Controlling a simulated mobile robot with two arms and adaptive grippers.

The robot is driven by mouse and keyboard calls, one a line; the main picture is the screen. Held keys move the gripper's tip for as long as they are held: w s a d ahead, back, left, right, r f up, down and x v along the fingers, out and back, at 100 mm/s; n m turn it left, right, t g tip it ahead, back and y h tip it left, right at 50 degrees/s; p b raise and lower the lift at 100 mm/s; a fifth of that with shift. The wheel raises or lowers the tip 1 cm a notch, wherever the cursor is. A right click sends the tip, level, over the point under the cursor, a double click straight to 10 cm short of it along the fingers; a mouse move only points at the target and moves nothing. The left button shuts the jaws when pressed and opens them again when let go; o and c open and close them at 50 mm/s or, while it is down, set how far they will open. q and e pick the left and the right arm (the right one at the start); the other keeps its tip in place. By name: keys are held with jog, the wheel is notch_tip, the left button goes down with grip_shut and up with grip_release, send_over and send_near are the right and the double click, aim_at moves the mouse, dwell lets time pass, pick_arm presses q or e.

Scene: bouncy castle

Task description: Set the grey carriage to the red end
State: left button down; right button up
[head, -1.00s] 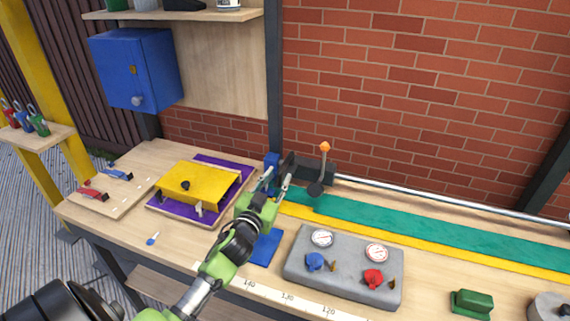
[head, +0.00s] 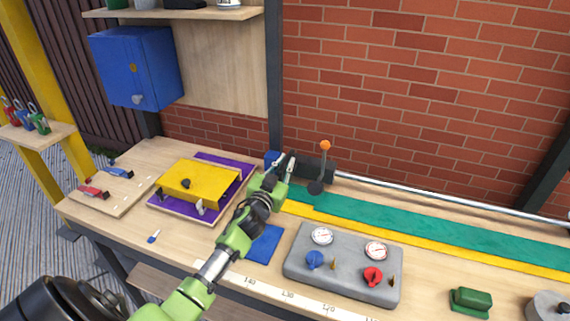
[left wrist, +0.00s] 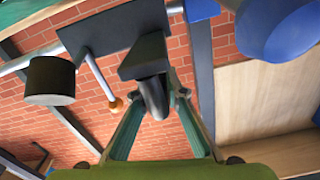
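The dark grey carriage (head: 318,170) sits on the silver rail near its left end, close to the blue end block (head: 271,158). A lever with an orange knob (head: 325,145) rises from the carriage. My left gripper (head: 284,165) is just left of the carriage, its fingers pointing toward the wall. In the left wrist view the carriage (left wrist: 105,30) is ahead, and a dark protruding part lies between my open fingertips (left wrist: 160,98). I cannot tell whether they touch it. The red end is not in view. My right gripper is not in view.
A grey panel with gauges (head: 340,270) stands front right of the gripper. A yellow box on a purple mat (head: 245,170) is to the left. A green strip (head: 430,220) runs along the rail. A green block (head: 471,301) is at the lower right.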

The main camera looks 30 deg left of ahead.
pick_arm(q)
jog(key=w+d+b, duration=0.2)
jog(key=d, duration=0.7)
jog(key=shift+d, duration=0.25)
jog(key=shift+w, duration=0.1)
jog(key=c, duration=2)
grip_release()
jog(key=shift+c, duration=0.2)
jog(key=v, duration=1.2)
jog(key=shift+a, duration=0.1)
